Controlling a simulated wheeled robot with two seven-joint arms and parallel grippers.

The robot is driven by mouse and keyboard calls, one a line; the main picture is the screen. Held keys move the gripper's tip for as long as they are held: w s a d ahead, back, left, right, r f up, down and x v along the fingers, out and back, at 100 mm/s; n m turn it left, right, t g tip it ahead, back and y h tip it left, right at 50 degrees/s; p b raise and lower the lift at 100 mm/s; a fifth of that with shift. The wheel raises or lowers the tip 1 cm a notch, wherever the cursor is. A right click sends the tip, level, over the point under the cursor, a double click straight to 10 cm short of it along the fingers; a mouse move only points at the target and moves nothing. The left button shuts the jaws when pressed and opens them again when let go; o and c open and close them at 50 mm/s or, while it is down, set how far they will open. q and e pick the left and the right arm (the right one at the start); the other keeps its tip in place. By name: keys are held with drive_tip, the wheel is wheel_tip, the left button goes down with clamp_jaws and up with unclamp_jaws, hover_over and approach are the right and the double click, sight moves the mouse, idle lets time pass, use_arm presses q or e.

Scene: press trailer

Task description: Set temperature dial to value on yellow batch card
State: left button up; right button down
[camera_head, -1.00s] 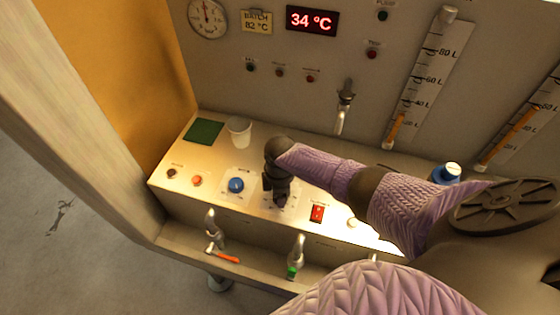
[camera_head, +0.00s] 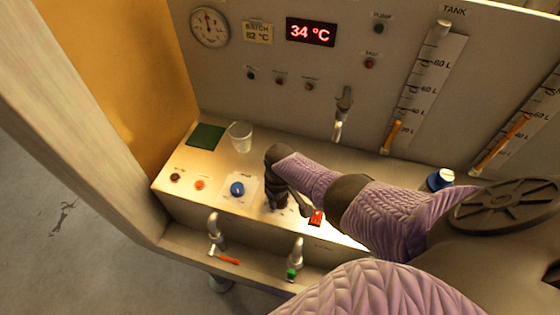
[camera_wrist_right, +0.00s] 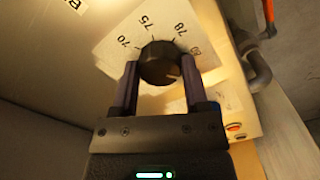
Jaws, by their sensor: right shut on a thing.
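The yellow batch card (camera_head: 257,32) on the back wall reads "BATCH 82 °C". The red display (camera_head: 311,32) beside it reads 34 °C. In the right wrist view, the dark round temperature dial (camera_wrist_right: 158,60) sits on a pale plate with 70, 75, 78 and a partly unclear number around it. A light reddish mark on the dial faces the lower right of that view. My right gripper (camera_wrist_right: 161,75) is shut on the dial, one finger on each side. In the head view my right gripper (camera_head: 277,192) covers the dial. My left gripper is not in view.
A blue knob (camera_head: 237,189) is left of my right gripper, and a red switch (camera_head: 316,217) is close on its right. A clear cup (camera_head: 241,137) and green pad (camera_head: 206,136) stand behind. Taps line the front ledge.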

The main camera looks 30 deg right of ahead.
drive_tip(key=shift+m, duration=1.6)
drive_tip(key=shift+c, duration=0.5)
unclamp_jaws()
drive_tip(key=shift+r, duration=0.1)
wheel_tip(320, 180, up, 9)
drive_tip(key=p, duration=0.7)
drive_tip(key=shift+r, duration=0.4)
